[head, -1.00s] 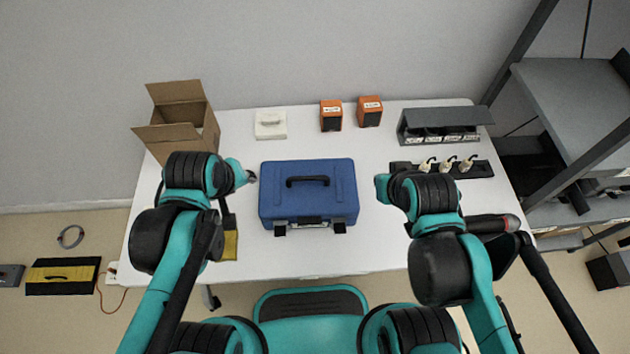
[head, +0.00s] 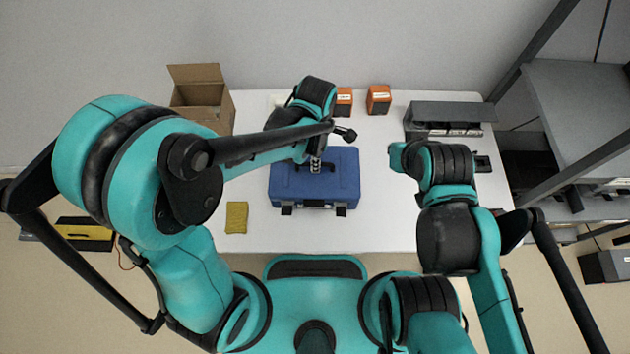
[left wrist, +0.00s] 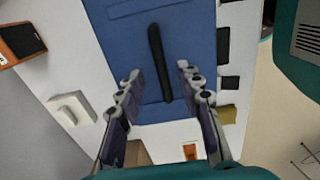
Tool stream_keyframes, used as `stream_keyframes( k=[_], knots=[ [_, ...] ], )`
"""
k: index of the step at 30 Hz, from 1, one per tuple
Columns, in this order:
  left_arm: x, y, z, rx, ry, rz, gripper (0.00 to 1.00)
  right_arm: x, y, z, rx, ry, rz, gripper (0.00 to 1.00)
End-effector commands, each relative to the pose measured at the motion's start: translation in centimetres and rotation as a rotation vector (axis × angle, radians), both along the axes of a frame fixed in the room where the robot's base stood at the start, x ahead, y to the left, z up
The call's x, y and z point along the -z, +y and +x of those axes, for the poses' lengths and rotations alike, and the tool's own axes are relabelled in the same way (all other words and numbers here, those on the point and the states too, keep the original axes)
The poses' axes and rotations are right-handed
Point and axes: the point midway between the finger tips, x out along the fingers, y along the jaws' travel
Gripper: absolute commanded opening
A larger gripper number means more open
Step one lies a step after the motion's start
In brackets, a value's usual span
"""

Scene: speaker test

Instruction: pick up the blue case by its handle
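The blue case (head: 340,184) lies flat on the white table, its latches facing me. My left gripper (head: 316,165) is above the case at its handle. In the left wrist view the case (left wrist: 195,45) fills the upper middle, and its black handle (left wrist: 158,60) runs lengthwise between the open fingers of the left gripper (left wrist: 158,75). The fingers look apart from the handle; how high they are above it I cannot tell. In the head view the arm hides part of the handle. My right arm is at the right of the table; its fingers are hidden.
An open cardboard box (head: 203,98) stands at the back left. Two orange boxes (head: 378,98) stand at the back, and a grey open bin (head: 447,117) at the back right. A yellow sponge-like block (head: 236,217) lies left of the case. A white block (left wrist: 72,108) shows in the left wrist view.

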Motion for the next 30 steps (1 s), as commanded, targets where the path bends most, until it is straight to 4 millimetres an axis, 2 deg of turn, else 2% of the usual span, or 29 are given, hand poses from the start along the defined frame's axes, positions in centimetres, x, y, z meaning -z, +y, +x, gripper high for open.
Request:
stream_keyframes(
  k=[1,6,15,17,19,20,30],
  knots=[
    [1.2,0.1,-0.1,0.000,0.000,0.000,0.36,0.8,0.0,0.0,0.000,0.000,0.000,0.00],
    [3.5,0.2,-0.2,0.001,-0.001,0.000,0.36,1.7,0.0,0.0,0.000,0.000,0.000,0.00],
    [3.8,0.2,-0.2,0.001,-0.001,0.000,0.36,1.7,0.0,0.0,0.000,0.000,0.000,0.00],
    [3.8,0.2,-0.2,0.001,-0.001,0.000,0.23,1.7,0.0,0.0,0.000,0.000,0.000,0.00],
    [3.8,0.2,-0.2,0.001,-0.001,0.000,0.04,1.7,0.0,0.0,0.000,0.000,0.000,0.00],
    [3.8,0.2,-0.2,0.001,-0.001,0.000,0.00,1.7,0.0,0.0,0.000,0.000,0.000,0.00],
    [3.7,0.2,-0.2,0.002,-0.001,-0.001,0.00,1.7,0.0,0.0,0.000,0.000,0.000,0.00]
  ],
)
